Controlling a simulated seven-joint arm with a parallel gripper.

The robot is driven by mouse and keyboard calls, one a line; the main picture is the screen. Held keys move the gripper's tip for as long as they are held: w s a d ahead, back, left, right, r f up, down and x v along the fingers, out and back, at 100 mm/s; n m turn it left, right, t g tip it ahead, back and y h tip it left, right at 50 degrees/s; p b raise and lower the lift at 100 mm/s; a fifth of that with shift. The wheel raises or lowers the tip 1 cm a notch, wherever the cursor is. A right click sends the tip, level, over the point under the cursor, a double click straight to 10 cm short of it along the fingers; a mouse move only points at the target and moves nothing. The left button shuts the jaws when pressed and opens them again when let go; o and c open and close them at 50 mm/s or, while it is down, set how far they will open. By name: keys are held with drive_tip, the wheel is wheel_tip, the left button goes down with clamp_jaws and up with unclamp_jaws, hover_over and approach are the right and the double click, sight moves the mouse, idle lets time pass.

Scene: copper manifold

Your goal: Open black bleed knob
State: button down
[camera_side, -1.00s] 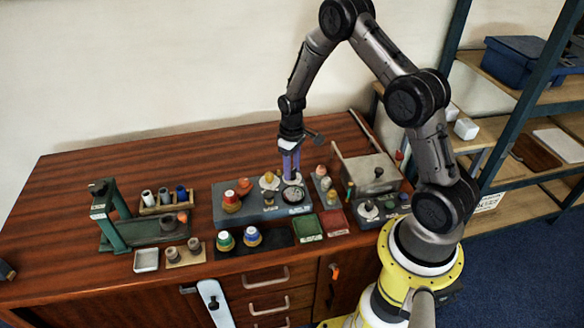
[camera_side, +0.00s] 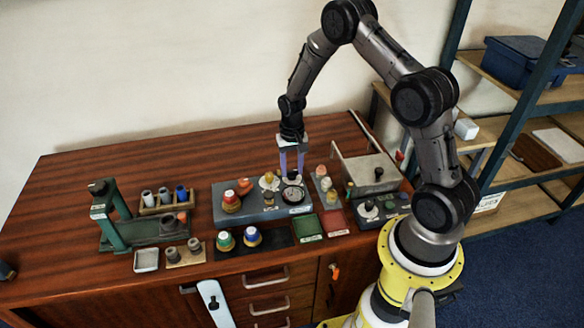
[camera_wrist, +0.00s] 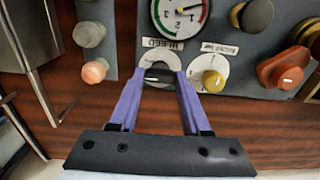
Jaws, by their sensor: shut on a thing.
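The black bleed knob (camera_wrist: 159,75) sits on a round white dial beside the "BLEED" label (camera_wrist: 163,43), just below the pressure gauge (camera_wrist: 185,10) in the wrist view. A small pale mark shows on the knob. My gripper (camera_wrist: 161,76) has its purple fingers on either side of the knob, shut on it. In the side view my gripper (camera_side: 292,172) points straight down at the back of the grey manifold block (camera_side: 228,212), behind the gauge (camera_side: 292,194). The knob's sides are partly hidden by the fingers.
A yellow knob (camera_wrist: 213,81) stands close to the right finger in the wrist view, with an orange knob (camera_wrist: 286,72) farther right. Pale and peach knobs (camera_wrist: 94,71) stand to the left. A grey box with a handle (camera_side: 370,173) stands right of the block.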

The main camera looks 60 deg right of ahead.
sight(292, 171)
drive_tip(key=shift+r, duration=0.1)
idle(0.5)
drive_tip(key=c, duration=0.6)
unclamp_jaws()
drive_tip(key=shift+c, duration=0.2)
wheel_tip(292, 171, up, 14)
